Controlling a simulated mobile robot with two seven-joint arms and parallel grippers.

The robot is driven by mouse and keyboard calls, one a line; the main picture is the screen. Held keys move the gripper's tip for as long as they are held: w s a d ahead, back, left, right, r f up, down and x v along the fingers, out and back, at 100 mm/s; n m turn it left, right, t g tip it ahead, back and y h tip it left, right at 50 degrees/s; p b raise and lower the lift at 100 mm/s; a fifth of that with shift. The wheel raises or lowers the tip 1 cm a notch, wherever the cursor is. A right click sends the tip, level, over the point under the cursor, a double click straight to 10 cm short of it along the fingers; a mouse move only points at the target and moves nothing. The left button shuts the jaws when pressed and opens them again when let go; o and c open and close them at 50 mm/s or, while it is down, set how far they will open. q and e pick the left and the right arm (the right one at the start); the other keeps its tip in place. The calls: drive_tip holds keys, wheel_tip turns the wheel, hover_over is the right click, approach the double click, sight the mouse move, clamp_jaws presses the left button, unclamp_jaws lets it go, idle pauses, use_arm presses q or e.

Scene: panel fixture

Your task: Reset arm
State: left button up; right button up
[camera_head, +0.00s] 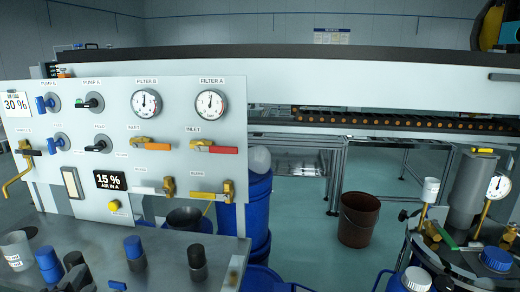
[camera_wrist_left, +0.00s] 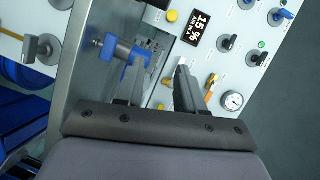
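My left gripper (camera_head: 76,272) shows as dark fingers low at the left in the head view, over the bench in front of the panel. In the left wrist view its two fingers (camera_wrist_left: 160,68) stand apart with a clear gap, and nothing is held between them. A blue fitting (camera_wrist_left: 118,50) lies beyond the left finger there; I cannot tell whether they touch. The white panel (camera_head: 135,195) carries gauges, switches, valve handles and a "15 % AIR IN A" display (camera_head: 109,181). My right gripper is not in view.
Blue drums (camera_head: 258,215) and a brown bucket (camera_head: 358,220) stand behind. Piping and a gauge (camera_head: 498,186) occupy the right.

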use_arm(q)
drive_tip(key=s+d+f+n+g+h, duration=0.3)
drive_tip(key=s+d+f+n+g, duration=0.25)
drive_tip(key=s+f, duration=0.4)
drive_tip(key=s+d+f+n+g+h, duration=0.2)
drive_tip(key=s+d+f+n+g, duration=0.4)
drive_tip(key=s, duration=0.6)
drive_tip(key=w+d+f+t+h+b, duration=0.1)
drive_tip(key=w+d+f+t+b, duration=0.15)
drive_tip(key=f, duration=0.35)
drive_tip(key=w+d+f+m+t+h+b, duration=0.1)
drive_tip(key=w+f+t+b, duration=0.1)
drive_tip(key=w+f+b, duration=0.3)
drive_tip(key=d+f+t+h+b, duration=0.1)
drive_tip(key=f+t+b, duration=0.15)
drive_tip(key=f, duration=0.45)
wheel_tip(320, 180, up, 14)
drive_tip(key=a+p, duration=0.1)
drive_tip(key=p, duration=1.4)
drive_tip(key=shift+s+a+f+y+p, duration=0.15)
drive_tip(key=shift+s+a+y+p, duration=0.1)
drive_tip(key=shift+y+p, duration=0.15)
drive_tip(key=shift+m, duration=0.25)
